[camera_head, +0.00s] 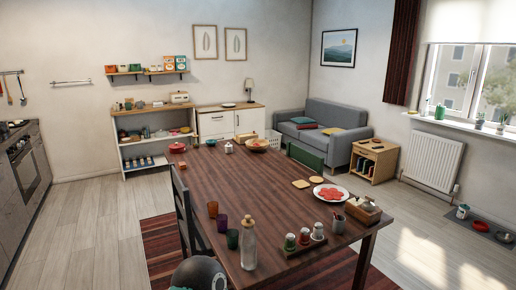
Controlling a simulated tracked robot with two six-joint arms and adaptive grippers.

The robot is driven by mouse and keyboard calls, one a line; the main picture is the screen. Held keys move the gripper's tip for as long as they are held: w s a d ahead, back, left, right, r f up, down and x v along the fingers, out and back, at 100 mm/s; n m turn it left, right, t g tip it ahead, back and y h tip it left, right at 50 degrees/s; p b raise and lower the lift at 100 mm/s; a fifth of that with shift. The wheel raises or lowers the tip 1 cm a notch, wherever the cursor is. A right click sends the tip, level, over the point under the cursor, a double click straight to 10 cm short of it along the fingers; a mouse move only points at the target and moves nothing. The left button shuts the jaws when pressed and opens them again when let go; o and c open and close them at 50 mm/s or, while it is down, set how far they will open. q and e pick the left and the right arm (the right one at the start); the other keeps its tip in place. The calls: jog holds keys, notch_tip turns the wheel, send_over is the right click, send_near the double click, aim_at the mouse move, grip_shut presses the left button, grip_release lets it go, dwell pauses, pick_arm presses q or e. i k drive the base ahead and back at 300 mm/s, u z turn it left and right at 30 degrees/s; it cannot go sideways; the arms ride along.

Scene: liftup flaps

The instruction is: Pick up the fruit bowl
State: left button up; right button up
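A shallow orange-red bowl (258,145) stands near the far end of the dark wooden dining table (240,185). It looks like the fruit bowl, but it is too small to tell its contents clearly. Neither of my grippers can be made out in the head view. Nothing is seen touching the bowl.
A white plate with red food (331,193), a glass bottle (248,245), a spice-jar tray (304,241) and several cups stand on the table's near half. A dark chair (186,215) is at its left side. The table's middle is mostly clear.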

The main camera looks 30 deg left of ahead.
aim_at(263, 144)
jog(key=z, duration=0.5)
jog(key=i, duration=6.1)
jog(key=u, duration=1.75)
